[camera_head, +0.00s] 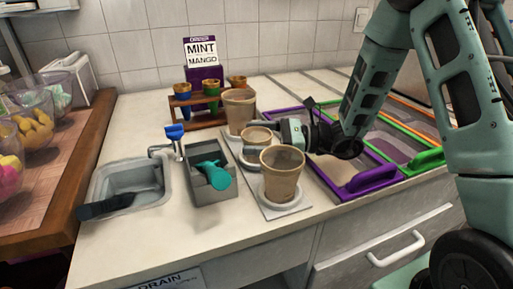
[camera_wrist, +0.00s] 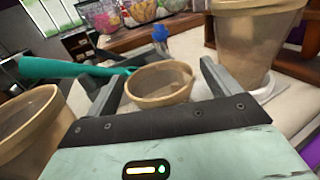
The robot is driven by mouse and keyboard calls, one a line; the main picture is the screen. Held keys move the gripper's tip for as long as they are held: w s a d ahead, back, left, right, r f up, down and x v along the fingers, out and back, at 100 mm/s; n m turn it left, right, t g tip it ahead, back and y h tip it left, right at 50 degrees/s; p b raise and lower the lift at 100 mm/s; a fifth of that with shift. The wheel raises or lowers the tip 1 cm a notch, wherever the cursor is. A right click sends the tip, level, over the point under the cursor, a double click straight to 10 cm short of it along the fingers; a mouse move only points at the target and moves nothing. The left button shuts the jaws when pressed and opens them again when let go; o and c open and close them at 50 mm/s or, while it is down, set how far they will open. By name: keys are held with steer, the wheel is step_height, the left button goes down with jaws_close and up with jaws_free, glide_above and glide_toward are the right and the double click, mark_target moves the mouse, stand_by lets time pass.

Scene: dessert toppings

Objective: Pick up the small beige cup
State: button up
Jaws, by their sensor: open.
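The small beige cup (camera_head: 257,138) stands upright in the head view, between two larger beige cups. It also shows in the wrist view (camera_wrist: 160,84), just ahead of my gripper and between its fingers. My gripper (camera_head: 262,152) reaches in from the right, and its fingers (camera_wrist: 162,82) are spread on either side of the small cup. I cannot tell whether either finger touches it. One larger cup (camera_head: 282,172) stands in front, nearer the counter edge, and another (camera_head: 239,108) stands behind. The small cup's lower part is partly hidden by my gripper in the head view.
A grey bin (camera_head: 212,192) with a teal scoop (camera_head: 211,173) and a sink (camera_head: 130,184) lie to the left. A wooden cone stand (camera_head: 197,117) is at the back. Purple (camera_head: 359,187) and green (camera_head: 428,160) framed covers lie to the right. Room around the cups is tight.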

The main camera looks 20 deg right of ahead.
steer(key=shift+x, duration=1)
steer(key=c, duration=1.1)
steer(key=shift+o, duration=0.2)
